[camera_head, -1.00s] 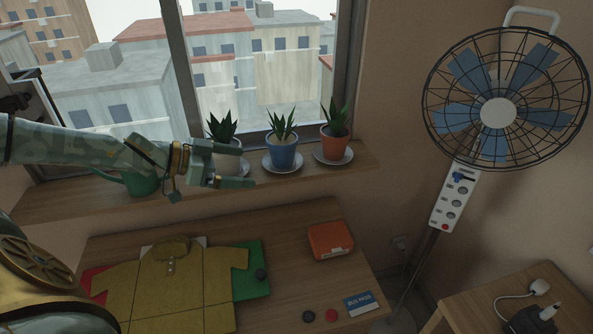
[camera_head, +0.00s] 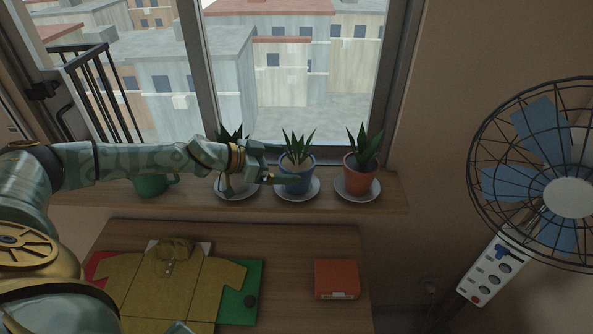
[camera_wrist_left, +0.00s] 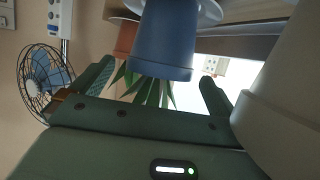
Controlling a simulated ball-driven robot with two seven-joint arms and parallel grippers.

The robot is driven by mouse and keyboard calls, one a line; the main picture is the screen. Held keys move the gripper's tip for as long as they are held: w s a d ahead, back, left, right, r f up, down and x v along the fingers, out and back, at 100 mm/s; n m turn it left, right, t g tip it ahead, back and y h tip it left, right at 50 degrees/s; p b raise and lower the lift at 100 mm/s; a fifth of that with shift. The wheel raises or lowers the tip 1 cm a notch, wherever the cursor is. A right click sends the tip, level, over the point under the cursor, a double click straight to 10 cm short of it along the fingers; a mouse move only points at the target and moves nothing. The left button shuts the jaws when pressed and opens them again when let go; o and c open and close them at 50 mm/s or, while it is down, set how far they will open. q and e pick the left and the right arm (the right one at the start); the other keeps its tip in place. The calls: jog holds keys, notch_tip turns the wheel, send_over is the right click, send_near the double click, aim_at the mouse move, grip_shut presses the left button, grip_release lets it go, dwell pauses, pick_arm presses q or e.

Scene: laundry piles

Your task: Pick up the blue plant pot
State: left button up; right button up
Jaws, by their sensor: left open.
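The blue plant pot (camera_head: 294,186) stands upright on a white saucer on the windowsill, with a spiky green plant in it. My left gripper (camera_head: 290,165) is open and reaches it from the left, its fingers overlapping the pot's left part in the head view. In the left wrist view, which is upside down, the blue pot (camera_wrist_left: 163,45) shows between and beyond the two spread fingers of my left gripper (camera_wrist_left: 156,72). I cannot tell whether a finger touches it. My right gripper is not visible.
A terracotta pot (camera_head: 361,176) stands close on the right. A pale pot (camera_wrist_left: 285,100) is close on the other side, partly hidden by my left arm in the head view. The fan (camera_head: 545,185) stands far right.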

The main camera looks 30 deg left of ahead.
aim_at(290, 162)
pick_arm(q)
jog(key=x, duration=0.4)
jog(key=shift+w+d+f, duration=0.1)
jog(key=shift+w, duration=0.25)
jog(key=shift+s, duration=0.1)
jog(key=c, duration=1.1)
jog(key=shift+c, duration=0.2)
